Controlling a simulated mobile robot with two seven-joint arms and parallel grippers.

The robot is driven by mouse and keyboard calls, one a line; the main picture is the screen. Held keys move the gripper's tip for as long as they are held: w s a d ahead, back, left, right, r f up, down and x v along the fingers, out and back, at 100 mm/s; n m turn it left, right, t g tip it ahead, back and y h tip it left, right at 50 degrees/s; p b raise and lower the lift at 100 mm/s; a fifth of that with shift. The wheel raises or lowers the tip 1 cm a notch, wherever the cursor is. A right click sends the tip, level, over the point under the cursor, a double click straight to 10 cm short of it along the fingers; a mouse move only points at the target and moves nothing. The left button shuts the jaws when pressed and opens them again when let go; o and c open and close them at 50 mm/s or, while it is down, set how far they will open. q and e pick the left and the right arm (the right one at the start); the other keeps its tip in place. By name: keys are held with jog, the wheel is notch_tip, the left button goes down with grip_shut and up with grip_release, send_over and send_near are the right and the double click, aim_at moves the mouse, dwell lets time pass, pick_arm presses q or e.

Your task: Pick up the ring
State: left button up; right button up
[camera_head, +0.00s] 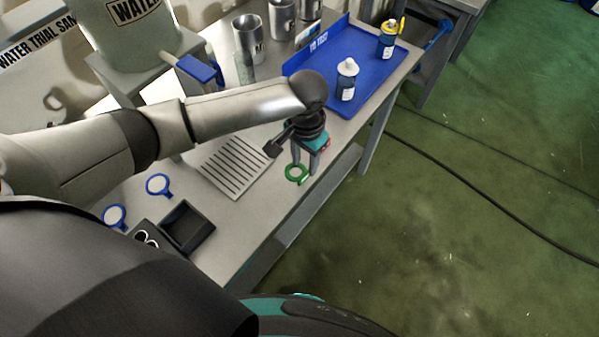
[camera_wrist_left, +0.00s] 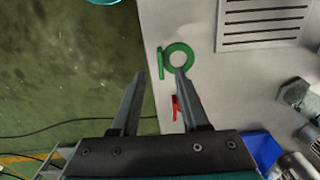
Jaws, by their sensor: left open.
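The green ring (camera_head: 296,172) lies on the table near its front edge, and a short green bar sits at its side. In the left wrist view the ring (camera_wrist_left: 179,45) shows beyond the fingertips, close to the right finger. My left gripper (camera_head: 304,165) is open and points down at the ring in the head view. In the left wrist view its two fingers (camera_wrist_left: 160,73) are spread with nothing held between them. A small red piece (camera_wrist_left: 175,107) shows by the right finger. My right gripper is not in view.
A slotted metal plate (camera_head: 238,165) lies left of the ring. A blue tray (camera_head: 366,62) with two bottles stands at the back right. Two blue rings (camera_head: 158,184) and a black box (camera_head: 187,228) lie at the near left. The table edge runs close beside the green ring.

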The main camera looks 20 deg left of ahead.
aim_at(304, 174)
pick_arm(q)
jog(key=shift+f+b, duration=0.4)
jog(key=shift+f, duration=2.3)
jog(key=shift+c, duration=0.3)
grip_shut()
